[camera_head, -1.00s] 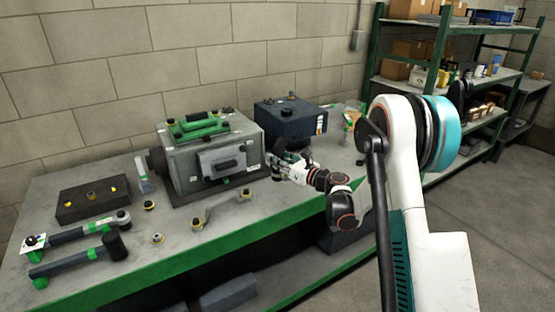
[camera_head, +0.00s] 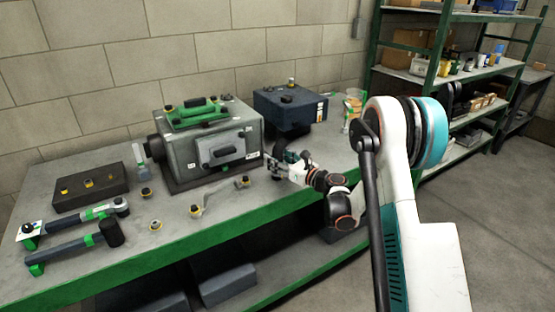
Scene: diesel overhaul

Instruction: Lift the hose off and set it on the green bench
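A grey engine block (camera_head: 185,150) stands on a dark base on the green-edged bench (camera_head: 130,270). A green part with a handle (camera_head: 197,110) lies on its top, and a dark handle-like part (camera_head: 222,152) is on its front plate. I cannot single out the hose with certainty; it may be hidden near my gripper. My gripper (camera_head: 272,166) is low beside the block's right front corner, just above the bench. Its fingers are small and dark here, so I cannot tell whether they hold anything or touch the block.
A dark blue box (camera_head: 289,108) stands behind my gripper. Several small yellow-and-black fittings (camera_head: 195,211) lie along the front. Two green-and-black tools (camera_head: 75,247) and a dark tray (camera_head: 90,188) are at the left. Bare bench (camera_head: 140,225) lies between. Green-framed shelves (camera_head: 440,50) stand right.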

